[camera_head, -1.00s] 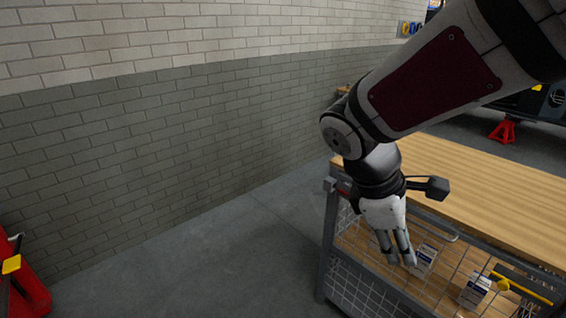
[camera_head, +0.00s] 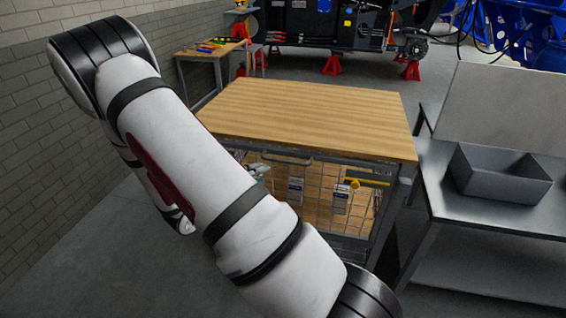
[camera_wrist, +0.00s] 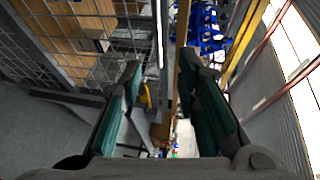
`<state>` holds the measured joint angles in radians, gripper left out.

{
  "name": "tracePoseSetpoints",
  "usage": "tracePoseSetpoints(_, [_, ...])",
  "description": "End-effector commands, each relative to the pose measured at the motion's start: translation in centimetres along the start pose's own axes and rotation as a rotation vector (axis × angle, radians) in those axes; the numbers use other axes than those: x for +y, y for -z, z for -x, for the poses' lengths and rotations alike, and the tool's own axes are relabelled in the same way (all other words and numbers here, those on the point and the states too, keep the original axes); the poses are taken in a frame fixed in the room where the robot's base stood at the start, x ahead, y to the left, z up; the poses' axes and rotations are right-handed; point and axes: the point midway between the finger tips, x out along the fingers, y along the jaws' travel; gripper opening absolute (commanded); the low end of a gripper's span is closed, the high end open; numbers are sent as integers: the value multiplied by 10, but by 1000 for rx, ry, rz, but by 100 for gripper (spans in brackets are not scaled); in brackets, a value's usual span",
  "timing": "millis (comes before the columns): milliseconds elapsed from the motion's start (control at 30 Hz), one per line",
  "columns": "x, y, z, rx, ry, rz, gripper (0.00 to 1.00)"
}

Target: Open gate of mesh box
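The mesh box (camera_head: 398,158) has a wooden top and a grey frame. Its front wire-mesh gate (camera_head: 325,186) looks closed, with a grey bar handle (camera_head: 287,161) at its upper edge. A yellow latch lever (camera_head: 368,183) sits near the gate's upper right. My gripper (camera_head: 259,170) is mostly hidden behind my arm in the head view, near the front's upper left. In the wrist view my gripper (camera_wrist: 161,75) is open, its two green-padded fingers apart with nothing held. Mesh (camera_wrist: 50,35) lies to the left, and a yellow part (camera_wrist: 145,95) shows beyond the left finger.
A metal bench (camera_head: 470,205) with a grey tray (camera_head: 500,175) is close on the right. A brick wall (camera_head: 40,150) runs along the left. A small tool table (camera_head: 212,50) stands behind. Floor is clear at front left.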

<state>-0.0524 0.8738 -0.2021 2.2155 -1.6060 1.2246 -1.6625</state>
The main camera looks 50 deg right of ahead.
Motion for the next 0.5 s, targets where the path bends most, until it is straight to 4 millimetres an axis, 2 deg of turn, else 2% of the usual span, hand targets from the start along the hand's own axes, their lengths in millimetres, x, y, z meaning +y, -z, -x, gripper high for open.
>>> tracePoseSetpoints(167, [6,-4,-10,-16,11,49,30])
tracePoseSetpoints(267, [5,-3,-23,-13,10,49,30])
tracePoseSetpoints(500, [5,-3,-70,-11,9,45,30])
